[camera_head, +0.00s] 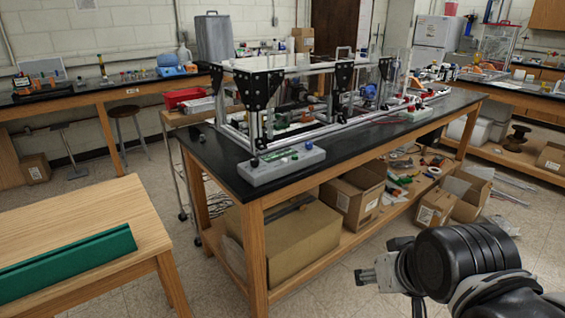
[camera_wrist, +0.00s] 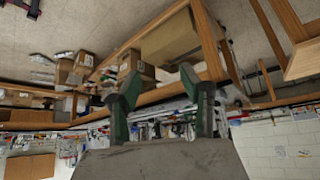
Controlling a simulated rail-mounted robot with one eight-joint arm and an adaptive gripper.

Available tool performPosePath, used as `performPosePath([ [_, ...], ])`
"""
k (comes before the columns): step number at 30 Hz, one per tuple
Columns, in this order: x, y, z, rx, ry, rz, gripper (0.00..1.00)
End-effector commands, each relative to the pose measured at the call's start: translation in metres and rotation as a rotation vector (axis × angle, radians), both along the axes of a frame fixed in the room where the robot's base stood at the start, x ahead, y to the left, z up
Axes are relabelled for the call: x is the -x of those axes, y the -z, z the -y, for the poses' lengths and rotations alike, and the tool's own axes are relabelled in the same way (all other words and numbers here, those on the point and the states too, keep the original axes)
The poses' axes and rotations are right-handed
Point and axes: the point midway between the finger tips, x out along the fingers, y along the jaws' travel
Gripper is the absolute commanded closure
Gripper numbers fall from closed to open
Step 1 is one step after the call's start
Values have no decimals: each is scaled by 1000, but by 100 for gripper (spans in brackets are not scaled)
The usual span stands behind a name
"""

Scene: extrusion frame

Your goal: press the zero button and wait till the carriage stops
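A grey control box (camera_head: 268,178) lies on the near end of the black bench, in front of the extrusion frame (camera_head: 258,126). The frame has black corner plates and light rails. The carriage cannot be told apart inside it. My gripper (camera_head: 366,276) is at the lower right, well away from the box and in front of the bench. In the wrist view its two fingers (camera_wrist: 160,98) stand apart with nothing held.
The black bench (camera_head: 225,165) has a lower shelf with cardboard boxes (camera_head: 355,195). A wooden table (camera_head: 70,215) with a green channel-shaped piece (camera_head: 70,262) stands at the left. Floor between table and bench is clear. The wrist view appears upside down.

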Motion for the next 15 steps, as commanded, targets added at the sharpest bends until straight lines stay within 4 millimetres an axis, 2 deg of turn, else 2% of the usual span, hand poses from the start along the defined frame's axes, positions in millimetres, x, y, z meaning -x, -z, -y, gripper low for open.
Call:
performPosePath([
  [1,0,0,0,0,0,0,65],
  [5,-4,-6,0,7,-12,-4,83],
  [9,-19,-26,-2,35,-55,-18,100],
  [15,-57,-69,-5,102,-164,-55,100],
])
